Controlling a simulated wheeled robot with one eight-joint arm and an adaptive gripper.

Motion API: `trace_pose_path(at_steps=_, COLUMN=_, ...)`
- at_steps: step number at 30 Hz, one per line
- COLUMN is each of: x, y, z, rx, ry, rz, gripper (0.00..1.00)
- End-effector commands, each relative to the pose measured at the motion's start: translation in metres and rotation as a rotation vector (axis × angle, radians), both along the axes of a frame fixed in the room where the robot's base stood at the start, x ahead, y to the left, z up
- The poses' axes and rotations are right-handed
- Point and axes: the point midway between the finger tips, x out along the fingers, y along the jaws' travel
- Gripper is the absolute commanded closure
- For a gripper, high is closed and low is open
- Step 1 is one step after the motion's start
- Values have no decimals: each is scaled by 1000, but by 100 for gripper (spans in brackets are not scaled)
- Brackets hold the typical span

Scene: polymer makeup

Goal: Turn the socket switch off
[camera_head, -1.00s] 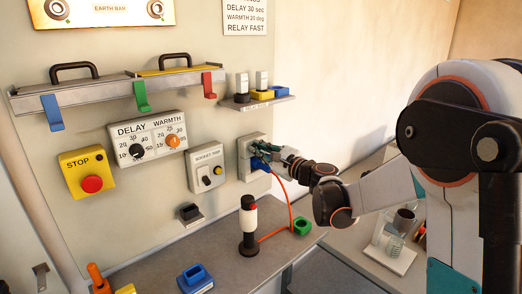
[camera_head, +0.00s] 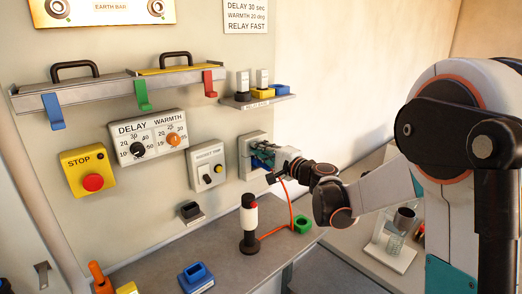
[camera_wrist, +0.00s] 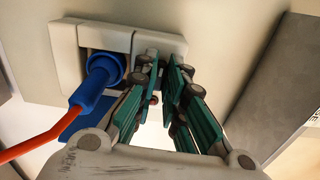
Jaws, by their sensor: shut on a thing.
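The wall socket (camera_head: 246,146) is a pale box on the panel, left of my gripper (camera_head: 264,157). In the wrist view the socket (camera_wrist: 66,45) holds a blue plug (camera_wrist: 92,92) in its left half. My gripper's teal fingers (camera_wrist: 162,64) are at the socket's right half, beside the plug. Their tips are close together, shut on the switch there. The fingers hide the switch, so its position cannot be told.
An orange cable (camera_wrist: 32,142) runs from the plug, close to my gripper. A box with a dark knob and a yellow button (camera_head: 206,165) is left of the socket.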

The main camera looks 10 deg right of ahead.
Motion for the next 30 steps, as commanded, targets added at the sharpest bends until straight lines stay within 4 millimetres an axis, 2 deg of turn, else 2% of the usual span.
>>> trace_pose_path(at_steps=21, x=-1, y=0, z=-1, rx=-61, ry=-40, rz=1, gripper=100)
trace_pose_path(at_steps=22, x=-1, y=0, z=-1, rx=-62, ry=-39, rz=1, gripper=82)
trace_pose_path(at_steps=24, x=-1, y=0, z=-1, rx=-60, ry=-40, rz=1, gripper=69)
trace_pose_path(at_steps=30, x=0, y=0, z=-1, rx=-59, ry=-39, rz=0, gripper=69)
